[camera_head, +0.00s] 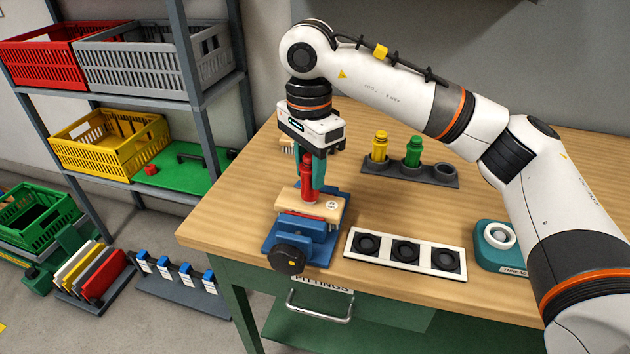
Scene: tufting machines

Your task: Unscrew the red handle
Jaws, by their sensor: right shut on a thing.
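The red handle (309,182) stands upright on a light wooden block (291,201), which is held in a blue vise (305,246) near the table's front left. My right gripper (318,172) points straight down over it, with its teal fingers shut on the red handle. The fingers partly hide the handle's upper part. Whether its lower end is still threaded into the block cannot be told. My left gripper is not in view.
A dark rack (437,173) holds a yellow handle (380,146) and a green handle (413,151), with free holes at right. A white plate (359,255) with three dark round sockets and a teal threader (490,251) lie in front. Shelves with crates (110,145) stand left.

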